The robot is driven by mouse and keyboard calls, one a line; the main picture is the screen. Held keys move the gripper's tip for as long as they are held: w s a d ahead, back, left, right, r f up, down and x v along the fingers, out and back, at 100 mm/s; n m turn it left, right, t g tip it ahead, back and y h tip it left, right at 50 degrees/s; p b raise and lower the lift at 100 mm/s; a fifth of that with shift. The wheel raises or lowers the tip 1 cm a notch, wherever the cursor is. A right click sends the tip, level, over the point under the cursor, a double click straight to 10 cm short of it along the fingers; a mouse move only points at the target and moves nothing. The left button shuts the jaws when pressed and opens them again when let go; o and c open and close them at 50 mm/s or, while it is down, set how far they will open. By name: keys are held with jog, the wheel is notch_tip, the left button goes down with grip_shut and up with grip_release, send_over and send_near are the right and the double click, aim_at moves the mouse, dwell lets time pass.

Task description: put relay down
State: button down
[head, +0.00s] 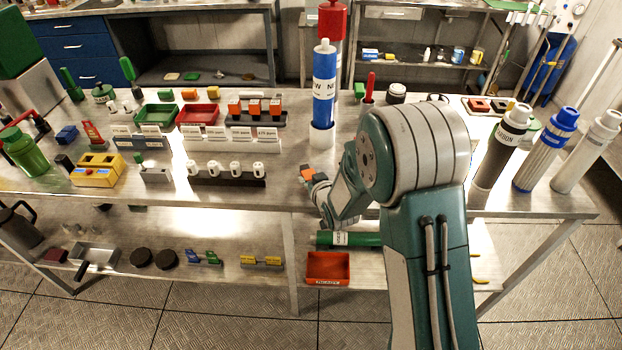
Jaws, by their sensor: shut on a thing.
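My gripper (312,179) is low over the front middle of the workbench (284,150). It is shut on a small orange relay (305,171), which shows at the gripper's tip. My arm hides part of the gripper, and I cannot tell whether the relay touches the bench top. Similar orange-and-white relays (254,107) stand in a dark rack (256,120) behind and to the left.
A blue filter cartridge (324,90) stands upright behind the gripper. A black holder with white fittings (227,179) lies to the left. Green (154,117) and red (198,115) trays sit farther back. Bare bench surrounds the gripper's left side. An orange tray (328,268) is on the lower shelf.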

jog(key=shift+c, duration=1.1)
grip_release()
jog(key=s+d+r+m+g+h, duration=0.1)
jog(key=s+d+r+h, duration=0.1)
jog(key=s+d+r, duration=0.55)
jog(key=s+d+r+m+g+h, duration=0.1)
jog(key=s+d+r+g+h, duration=0.1)
jog(key=s+d+r, duration=0.5)
jog(key=s+r+m+g, duration=0.1)
jog(key=s+r+g, duration=0.1)
jog(key=s, duration=0.8)
jog(key=s+d+r+m+g, duration=0.1)
jog(key=s+r+g, duration=0.1)
jog(key=s+r, duration=0.3)
jog(key=s, duration=0.4)
jog(key=shift+s+d+h, duration=0.25)
jog(key=shift+s+h, duration=0.15)
